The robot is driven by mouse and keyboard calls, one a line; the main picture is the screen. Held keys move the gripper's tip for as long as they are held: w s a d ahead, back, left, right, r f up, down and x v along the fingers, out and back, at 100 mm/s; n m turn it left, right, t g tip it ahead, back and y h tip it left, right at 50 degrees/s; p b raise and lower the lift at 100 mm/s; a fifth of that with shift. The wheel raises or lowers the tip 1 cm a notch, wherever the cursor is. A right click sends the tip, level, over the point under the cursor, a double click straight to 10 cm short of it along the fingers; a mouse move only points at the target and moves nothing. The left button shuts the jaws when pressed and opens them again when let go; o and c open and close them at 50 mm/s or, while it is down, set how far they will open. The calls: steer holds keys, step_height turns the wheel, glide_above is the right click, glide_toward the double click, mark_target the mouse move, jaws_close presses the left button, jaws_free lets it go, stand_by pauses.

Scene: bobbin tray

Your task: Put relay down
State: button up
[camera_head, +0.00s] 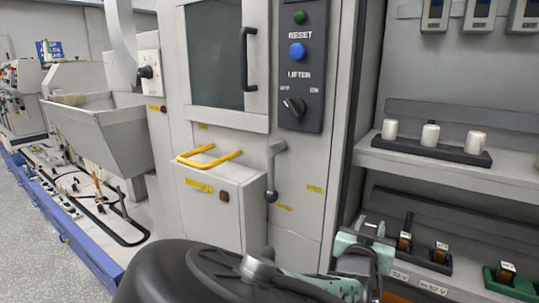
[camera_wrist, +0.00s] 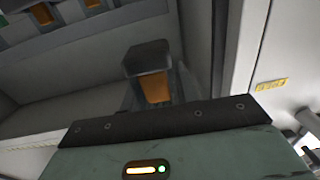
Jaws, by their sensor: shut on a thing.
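My gripper (camera_head: 371,229) is at the lower shelf on the right in the head view, at the left end of the relays there. In the wrist view, a relay (camera_wrist: 153,86) with a dark housing and an orange face stands out beyond the edge of my gripper's green body, and the jaws are shut on it. The fingers are mostly hidden in the wrist view.
Other orange-faced relays (camera_head: 405,242) (camera_head: 441,252) stand on the lower shelf. A green tray (camera_head: 512,285) with a relay (camera_head: 507,271) is at far right. White bobbins (camera_head: 430,134) sit on the shelf above. The cabinet (camera_head: 312,195) with its lever handle (camera_head: 274,170) stands left of my gripper.

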steer(key=s+d+f+n+t+y+p, duration=0.1)
steer(key=s+d+f+n+y+p, duration=0.2)
steer(key=s+d+f+y+p, duration=0.1)
steer(key=s+d+f+n+t+y+p, duration=0.1)
steer(key=s+d+f+y+p, duration=0.3)
steer(key=f, duration=0.5)
steer(key=shift+d+n+y+p, duration=0.35)
steer(key=shift+d+n+y, duration=0.15)
steer(key=shift+d+n, duration=0.45)
